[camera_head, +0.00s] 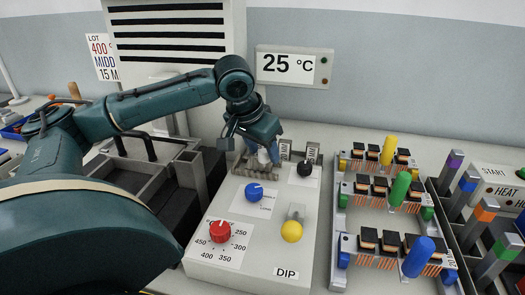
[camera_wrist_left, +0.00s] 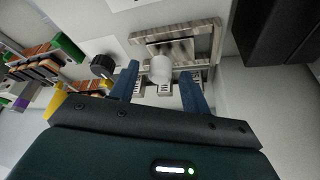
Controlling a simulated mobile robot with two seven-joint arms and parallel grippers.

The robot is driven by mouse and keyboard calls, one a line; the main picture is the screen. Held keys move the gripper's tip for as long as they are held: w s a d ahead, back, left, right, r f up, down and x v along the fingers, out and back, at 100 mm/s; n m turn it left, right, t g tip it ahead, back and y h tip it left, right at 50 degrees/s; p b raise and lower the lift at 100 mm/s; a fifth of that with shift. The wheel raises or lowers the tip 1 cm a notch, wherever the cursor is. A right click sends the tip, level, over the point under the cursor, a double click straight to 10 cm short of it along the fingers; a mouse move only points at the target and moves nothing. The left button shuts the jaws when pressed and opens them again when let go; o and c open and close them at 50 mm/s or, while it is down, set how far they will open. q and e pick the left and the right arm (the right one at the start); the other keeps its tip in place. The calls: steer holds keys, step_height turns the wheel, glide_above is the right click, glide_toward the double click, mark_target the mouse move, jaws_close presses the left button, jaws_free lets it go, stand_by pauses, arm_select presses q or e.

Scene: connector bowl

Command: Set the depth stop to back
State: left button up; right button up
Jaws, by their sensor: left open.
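The depth stop shows in the left wrist view as a pale rounded knob (camera_wrist_left: 160,68) on a metal slide with a metal frame (camera_wrist_left: 205,40). In the head view the slide's ribbed metal base (camera_head: 248,170) shows at the back of the control box, partly hidden by my left gripper (camera_head: 266,155). My left gripper is open, with its blue fingers (camera_wrist_left: 160,78) on either side of the knob. I cannot tell whether they touch it. Small MM label plates (camera_head: 312,152) stand beside the slide. My right gripper is not in view.
Racks of connectors with coloured handles (camera_head: 388,150) stand to the right. A grey tray structure (camera_head: 150,165) is on the left.

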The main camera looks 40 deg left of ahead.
arm_select(q)
steer(key=shift+f, duration=0.1)
steer(key=shift+c, duration=0.5)
jaws_close()
